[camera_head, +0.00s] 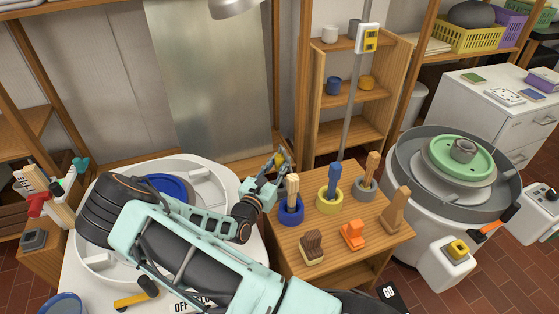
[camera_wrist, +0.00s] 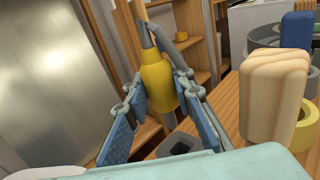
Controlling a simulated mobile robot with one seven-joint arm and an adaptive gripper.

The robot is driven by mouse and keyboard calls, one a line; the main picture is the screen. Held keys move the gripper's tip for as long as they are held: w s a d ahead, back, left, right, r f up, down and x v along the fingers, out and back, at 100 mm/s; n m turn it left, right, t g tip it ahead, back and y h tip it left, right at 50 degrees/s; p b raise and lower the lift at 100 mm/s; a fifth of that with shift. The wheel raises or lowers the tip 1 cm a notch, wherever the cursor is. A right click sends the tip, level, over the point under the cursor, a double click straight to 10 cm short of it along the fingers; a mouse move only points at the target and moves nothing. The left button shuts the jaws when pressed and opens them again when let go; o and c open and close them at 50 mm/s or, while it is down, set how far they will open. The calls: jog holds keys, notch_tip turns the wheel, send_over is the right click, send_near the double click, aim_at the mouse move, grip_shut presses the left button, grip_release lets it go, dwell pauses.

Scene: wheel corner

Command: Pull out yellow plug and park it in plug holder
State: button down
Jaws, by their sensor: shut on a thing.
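The yellow plug (camera_wrist: 157,78) is between the two fingers of my gripper (camera_wrist: 164,42) in the wrist view. The fingers are shut on it, and it stands roughly upright, slightly tilted. In the head view my gripper (camera_head: 282,158) is over the back left edge of the wooden stand, and the plug is too small there to make out well. A grey block with a square dark opening (camera_wrist: 181,145) lies just below the plug in the wrist view, apart from it; it looks like the plug holder, but I cannot be sure. My arm hides part of this area in the head view.
The wooden stand (camera_head: 338,262) bears several handled tools in rings, close to the right of my gripper. A pole with a white and yellow box (camera_head: 369,40) rises behind it. A grey wheel machine (camera_head: 452,222) stands right, a white round basin (camera_head: 205,165) left.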

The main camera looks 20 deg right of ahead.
jog(key=shift+f+b, duration=0.65)
jog(key=shift+f, duration=0.8)
jog(key=shift+p, duration=0.75)
dwell(0.5)
jog(key=shift+f+b, duration=1.4)
jog(key=shift+f, duration=0.9)
jog(key=c, duration=1.6)
grip_release()
jog(key=shift+s, duration=0.1)
jog(key=v, duration=1.2)
jog(key=shift+r, duration=0.1)
